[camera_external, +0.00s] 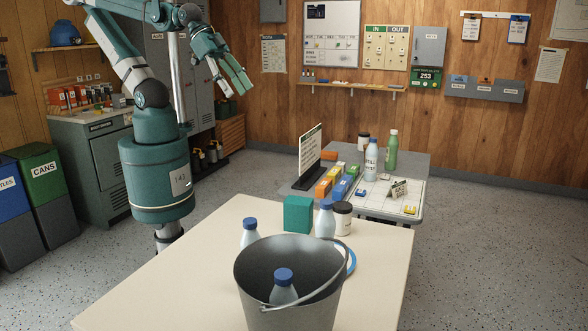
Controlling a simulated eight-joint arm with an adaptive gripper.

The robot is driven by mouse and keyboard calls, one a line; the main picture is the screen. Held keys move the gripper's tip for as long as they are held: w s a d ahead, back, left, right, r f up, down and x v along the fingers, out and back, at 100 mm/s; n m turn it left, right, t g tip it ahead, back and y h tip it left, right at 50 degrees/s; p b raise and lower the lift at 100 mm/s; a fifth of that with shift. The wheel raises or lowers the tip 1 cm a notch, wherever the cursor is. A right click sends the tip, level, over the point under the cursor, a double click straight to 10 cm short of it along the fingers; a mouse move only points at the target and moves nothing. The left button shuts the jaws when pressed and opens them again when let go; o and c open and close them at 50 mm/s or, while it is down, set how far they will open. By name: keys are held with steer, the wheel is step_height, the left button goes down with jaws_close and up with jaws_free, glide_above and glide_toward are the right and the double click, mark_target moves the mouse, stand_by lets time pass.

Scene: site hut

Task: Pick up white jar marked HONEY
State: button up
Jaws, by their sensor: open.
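A white jar with a dark lid (342,220) stands upright on the near cream table (190,262), right beside a white blue-capped bottle (325,222). No HONEY lettering is readable on either jar, so I cannot tell which one is marked so. My gripper (243,88) is open and empty, raised high at the upper left, well away from both tables and both jars.
A metal bucket (262,316) with a blue-capped bottle (284,291) showing in it stands in front of the near jar. A teal box (298,215) and another bottle (249,235) stand nearby. A sign (310,150) and small boxes occupy the grey table (408,162). The cream table's left part is clear.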

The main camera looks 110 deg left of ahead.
steer(key=m+g+h+b, duration=0.25)
steer(key=m+b, duration=0.25)
steer(key=b, duration=0.5)
glide_above(338, 202)
steer(key=s, duration=0.8)
step_height(338, 202, down, 22)
steer(key=shift+m+g, duration=0.35)
steer(key=shift+m, duration=0.45)
steer(key=w+f+b, duration=0.1)
steer(key=w+f, duration=0.1)
steer(key=f, duration=0.2)
steer(key=w+f+b, duration=0.1)
steer(key=w+f, duration=0.1)
steer(key=f, duration=0.1)
steer(key=w+f+b, duration=0.1)
steer(key=w+f, duration=0.2)
steer(key=f, duration=0.1)
steer(key=shift+a+f, duration=0.25)
steer(key=shift+f, duration=0.1)
steer(key=shift+w+f, duration=0.25)
steer(key=shift+f, duration=0.2)
steer(key=shift+b+x, duration=0.3)
steer(key=shift+x, duration=0.95)
